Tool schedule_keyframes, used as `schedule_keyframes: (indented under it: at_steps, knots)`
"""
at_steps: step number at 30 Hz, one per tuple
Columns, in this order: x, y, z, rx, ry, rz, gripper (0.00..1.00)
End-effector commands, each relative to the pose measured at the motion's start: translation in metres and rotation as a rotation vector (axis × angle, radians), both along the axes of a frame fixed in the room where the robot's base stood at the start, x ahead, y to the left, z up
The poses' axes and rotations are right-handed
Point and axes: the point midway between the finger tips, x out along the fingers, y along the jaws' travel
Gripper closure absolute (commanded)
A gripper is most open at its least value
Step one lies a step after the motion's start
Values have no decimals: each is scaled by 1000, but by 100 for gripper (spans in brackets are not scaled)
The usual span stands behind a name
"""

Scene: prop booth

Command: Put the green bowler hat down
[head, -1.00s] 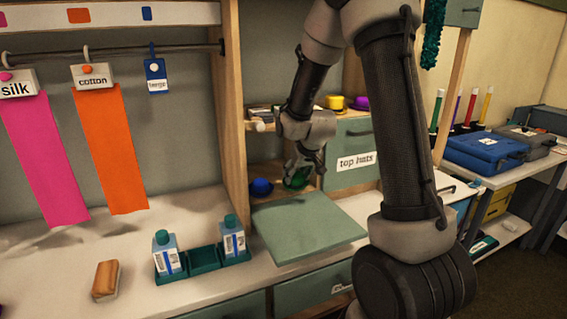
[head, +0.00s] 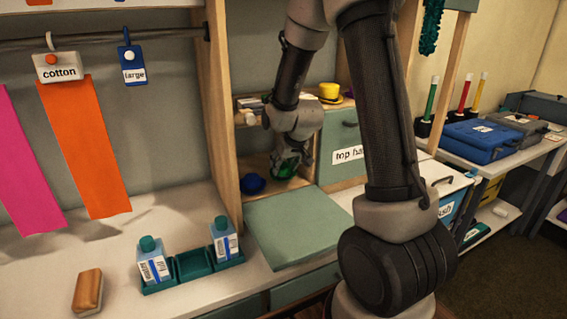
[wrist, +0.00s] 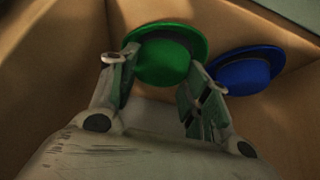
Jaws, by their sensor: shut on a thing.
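The green bowler hat (wrist: 162,60) is between the fingers of my gripper (wrist: 158,85), which is shut on it, in the wrist view. In the head view the green hat (head: 286,167) shows partly behind my gripper (head: 288,160), inside the lower wooden compartment. A blue bowler hat (wrist: 245,72) is just right of the green one in the wrist view. In the head view the blue hat (head: 253,184) sits on the compartment floor to the left. I cannot tell whether the green hat touches the floor.
A green flap (head: 300,228) lies open in front of the compartment. A "top hats" drawer front (head: 345,150) is to its right. Above is a shelf with a yellow hat (head: 329,91). Two bottles stand in a teal tray (head: 193,265) on the counter, near a brush (head: 88,291).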

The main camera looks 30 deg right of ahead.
Motion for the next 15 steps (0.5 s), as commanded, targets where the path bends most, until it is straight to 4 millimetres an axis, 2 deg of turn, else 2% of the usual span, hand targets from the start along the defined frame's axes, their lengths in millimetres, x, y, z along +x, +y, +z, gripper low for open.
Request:
schedule_keyframes:
  at_steps: [10,11,14,15]
  knots:
    - [0,0,-8,0,0,2,67]
    - [0,0,-8,0,0,1,49]
    - [0,0,-8,0,0,1,31]
    - [0,0,-8,0,0,1,30]
